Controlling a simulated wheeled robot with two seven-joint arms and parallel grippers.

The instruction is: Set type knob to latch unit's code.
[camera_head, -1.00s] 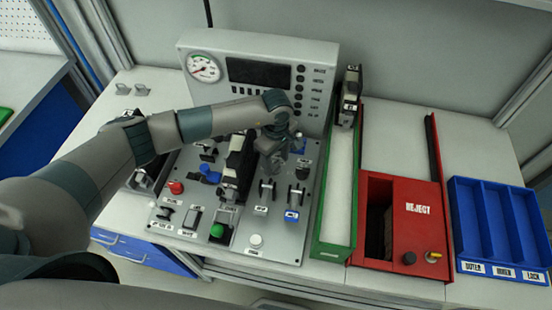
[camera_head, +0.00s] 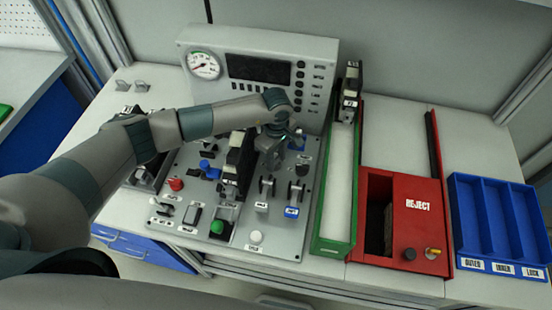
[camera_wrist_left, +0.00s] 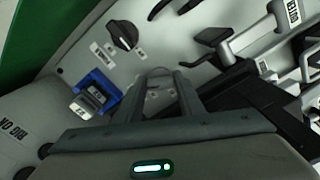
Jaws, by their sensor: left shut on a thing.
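My left gripper (camera_head: 270,160) reaches down over the middle of the sloped control panel (camera_head: 275,240). In the wrist view its fingers (camera_wrist_left: 163,92) are shut on a small part of the panel, seemingly the type knob, which is mostly hidden between them; its setting cannot be read. A dark unit with a pale label (camera_head: 238,165) stands in the panel just left of the gripper. Another dark unit (camera_head: 349,92) stands at the far end of the green-edged track; I cannot tell which is the latch unit. My right gripper is not in view.
A black knob (camera_wrist_left: 123,35) and a blue part (camera_wrist_left: 95,95) sit close to the fingers. Levers, a green button (camera_head: 217,227) and a white button (camera_head: 256,237) crowd the panel's front. A red reject box (camera_head: 415,230) and a blue three-slot tray (camera_head: 470,215) stand right.

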